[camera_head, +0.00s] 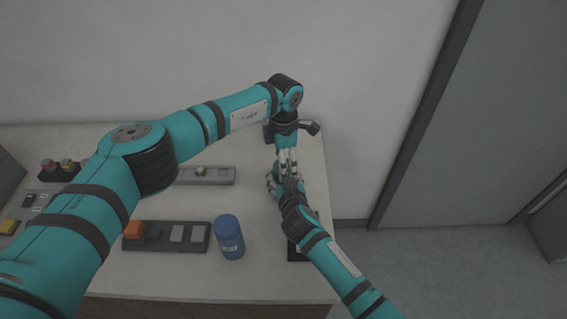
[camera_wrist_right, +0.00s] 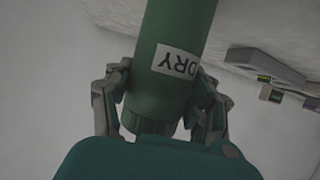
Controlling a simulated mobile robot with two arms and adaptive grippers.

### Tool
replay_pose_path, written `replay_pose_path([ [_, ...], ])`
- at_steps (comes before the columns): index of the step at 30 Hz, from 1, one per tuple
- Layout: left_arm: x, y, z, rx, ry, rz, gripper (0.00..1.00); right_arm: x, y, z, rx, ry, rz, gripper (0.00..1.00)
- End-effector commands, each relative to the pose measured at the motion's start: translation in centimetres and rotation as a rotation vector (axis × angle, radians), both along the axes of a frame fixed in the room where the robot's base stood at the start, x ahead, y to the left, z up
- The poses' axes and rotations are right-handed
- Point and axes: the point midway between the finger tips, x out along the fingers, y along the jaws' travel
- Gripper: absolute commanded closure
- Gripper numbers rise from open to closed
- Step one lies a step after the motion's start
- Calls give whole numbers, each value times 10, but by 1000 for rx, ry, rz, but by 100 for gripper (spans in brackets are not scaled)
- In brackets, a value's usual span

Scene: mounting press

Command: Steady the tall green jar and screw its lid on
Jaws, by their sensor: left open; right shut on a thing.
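The tall green jar (camera_wrist_right: 175,85) fills the middle of the right wrist view, with a white label showing upside-down letters. A ridged band like a lid edge (camera_wrist_right: 153,124) shows at its lower end there; I cannot tell how it is seated. My right gripper (camera_wrist_right: 160,95) is shut on the jar, one finger on each side. In the head view, my right gripper (camera_head: 276,183) mostly hides the jar. My left gripper (camera_head: 288,168) is open and points down, close above the right gripper; whether it touches the jar or lid is hidden.
A blue jar (camera_head: 229,237) stands left of my right arm. Grey trays with small blocks lie at the table's front (camera_head: 165,244) and back (camera_head: 206,182). More small items are at the left. A dark flat piece (camera_head: 297,254) lies partly under my right arm.

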Motion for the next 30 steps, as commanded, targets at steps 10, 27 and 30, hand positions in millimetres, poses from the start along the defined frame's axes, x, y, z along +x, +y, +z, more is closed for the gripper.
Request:
replay_pose_path([
  [10,0,0,34,0,0,0,23,1,0,1,1,-3,1,100],
  [27,-2,-8,47,-6,0,455,26,1,0,2,1,-3,1,100],
  [30,-2,-8,53,-7,0,683,26,1,0,2,1,-3,1,100],
])
